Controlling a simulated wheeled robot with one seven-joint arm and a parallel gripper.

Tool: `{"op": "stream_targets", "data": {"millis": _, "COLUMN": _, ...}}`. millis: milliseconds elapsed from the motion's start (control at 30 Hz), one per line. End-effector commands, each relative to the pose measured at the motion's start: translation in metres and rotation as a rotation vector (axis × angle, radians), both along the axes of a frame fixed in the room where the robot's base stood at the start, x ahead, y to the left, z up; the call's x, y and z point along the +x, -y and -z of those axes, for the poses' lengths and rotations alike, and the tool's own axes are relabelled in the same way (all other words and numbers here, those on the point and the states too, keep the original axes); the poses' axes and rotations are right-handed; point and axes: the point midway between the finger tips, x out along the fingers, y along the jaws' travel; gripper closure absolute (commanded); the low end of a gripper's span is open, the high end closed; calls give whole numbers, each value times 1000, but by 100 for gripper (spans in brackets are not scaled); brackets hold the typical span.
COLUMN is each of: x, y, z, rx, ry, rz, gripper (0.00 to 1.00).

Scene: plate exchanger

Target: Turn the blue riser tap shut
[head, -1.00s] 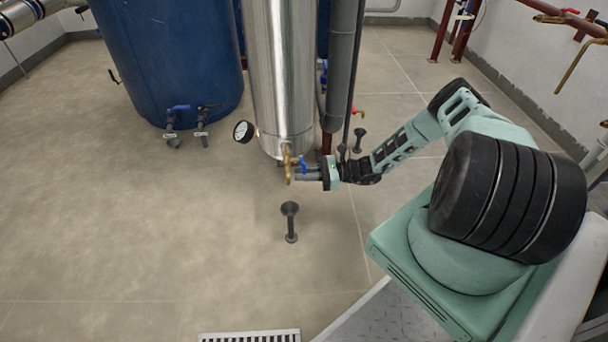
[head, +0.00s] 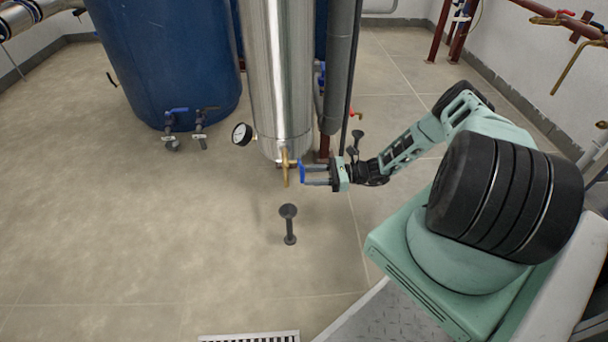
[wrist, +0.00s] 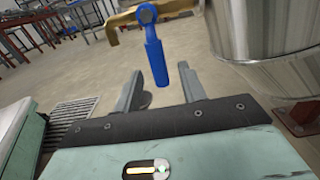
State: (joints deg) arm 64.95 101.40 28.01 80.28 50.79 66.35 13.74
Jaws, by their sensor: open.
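The blue riser tap has a blue lever (head: 302,173) on a brass body (head: 286,166), low on the front of the steel column. In the head view the lever hangs roughly downward beside the brass spout. In the wrist view the lever (wrist: 155,62) runs down from its pivot on the brass body (wrist: 128,24), its lower end showing between my fingers. My gripper (wrist: 161,78) is open, and the lever is not clamped. In the head view my gripper (head: 309,175) reaches in from the right, its fingertips at the lever. Whether they touch it, I cannot tell.
The steel column (head: 278,80) stands close behind the tap, with a pressure gauge (head: 242,133) at its left. A grey pipe (head: 340,70) runs down at its right. A black floor post (head: 289,224) stands in front. The floor to the left is clear.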

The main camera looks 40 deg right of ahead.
Motion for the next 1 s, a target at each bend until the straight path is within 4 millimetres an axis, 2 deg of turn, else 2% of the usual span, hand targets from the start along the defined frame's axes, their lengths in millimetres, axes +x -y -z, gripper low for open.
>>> {"op": "stream_targets", "data": {"millis": 33, "x": -7, "y": 11, "z": -2, "rx": -3, "ry": -1, "rz": 4, "gripper": 59}}
{"op": "stream_targets", "data": {"millis": 300, "x": -43, "y": 64, "z": -1, "rx": -2, "ry": -2, "rz": 4, "gripper": 59}}
{"op": "stream_targets", "data": {"millis": 500, "x": -65, "y": 96, "z": 0, "rx": -2, "ry": -2, "rz": 3, "gripper": 59}}
{"op": "stream_targets", "data": {"millis": 700, "x": -77, "y": 114, "z": 0, "rx": -2, "ry": -1, "rz": 2, "gripper": 59}}
{"op": "stream_targets", "data": {"millis": 1000, "x": -79, "y": 117, "z": 0, "rx": -2, "ry": -1, "rz": 1, "gripper": 59}}
